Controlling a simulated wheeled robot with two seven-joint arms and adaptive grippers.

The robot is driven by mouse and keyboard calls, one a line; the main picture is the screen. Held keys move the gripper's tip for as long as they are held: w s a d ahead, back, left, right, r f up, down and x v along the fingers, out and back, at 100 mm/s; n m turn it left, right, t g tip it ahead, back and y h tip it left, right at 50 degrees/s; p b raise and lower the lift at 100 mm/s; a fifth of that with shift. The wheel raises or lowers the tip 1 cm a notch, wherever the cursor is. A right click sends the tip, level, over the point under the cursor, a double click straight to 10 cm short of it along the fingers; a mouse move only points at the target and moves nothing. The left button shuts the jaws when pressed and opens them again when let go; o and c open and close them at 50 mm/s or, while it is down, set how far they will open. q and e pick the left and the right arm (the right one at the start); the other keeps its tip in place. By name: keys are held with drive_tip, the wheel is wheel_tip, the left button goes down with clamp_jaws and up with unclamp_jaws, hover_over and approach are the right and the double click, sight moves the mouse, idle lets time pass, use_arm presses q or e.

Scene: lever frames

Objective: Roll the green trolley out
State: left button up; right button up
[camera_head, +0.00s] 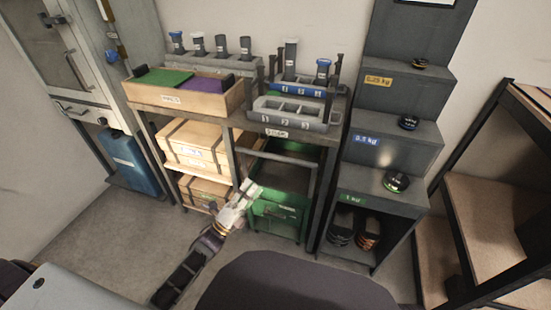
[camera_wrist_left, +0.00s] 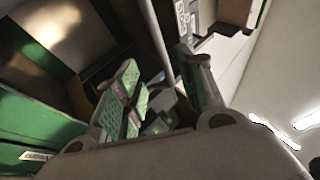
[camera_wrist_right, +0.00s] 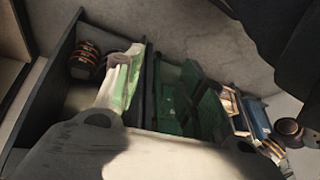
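The green trolley (camera_head: 279,224) stands low under the bench, between the crates and the weight steps. Its grey handle bar (camera_head: 283,159) runs across its top front. My left gripper (camera_head: 250,188) is at the trolley's left front edge, below the bar. In the left wrist view its fingers (camera_wrist_left: 163,88) stand apart with nothing clearly between them; green panels (camera_wrist_left: 35,125) fill the left side. I cannot tell whether it touches the trolley. My right gripper is outside the head view. In the right wrist view its fingers (camera_wrist_right: 168,80) are apart, with the green trolley (camera_wrist_right: 178,92) beyond them.
Wooden crates (camera_head: 192,145) stand left of the trolley. The bench carries a wooden tray (camera_head: 205,101) and a grey numbered tray (camera_head: 290,122). Grey weight steps (camera_head: 385,215) stand close on the right, beside a shelf rack (camera_head: 480,215). Floor (camera_head: 110,235) is free in front and left.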

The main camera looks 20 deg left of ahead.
sight(276, 157)
use_arm(q)
drive_tip(key=shift+w, duration=0.15)
drive_tip(key=shift+b+x, duration=1.15)
drive_tip(key=shift+x, duration=5.6)
use_arm(e)
drive_tip(key=shift+m+t+y, duration=0.3)
drive_tip(key=shift+t, duration=0.1)
drive_tip(key=shift+a+f, duration=0.2)
drive_tip(key=shift+f, duration=0.65)
drive_tip(key=shift+a+f, duration=0.2)
drive_tip(key=shift+f, duration=0.7)
drive_tip(key=shift+a+f, duration=0.2)
drive_tip(key=shift+f, duration=0.65)
use_arm(q)
drive_tip(key=shift+d, duration=0.1)
use_arm(e)
drive_tip(key=shift+w+r, duration=0.1)
drive_tip(key=shift+w, duration=0.05)
use_arm(q)
clamp_jaws()
use_arm(e)
drive_tip(key=shift+w+r, duration=0.2)
drive_tip(key=shift+w, duration=0.15)
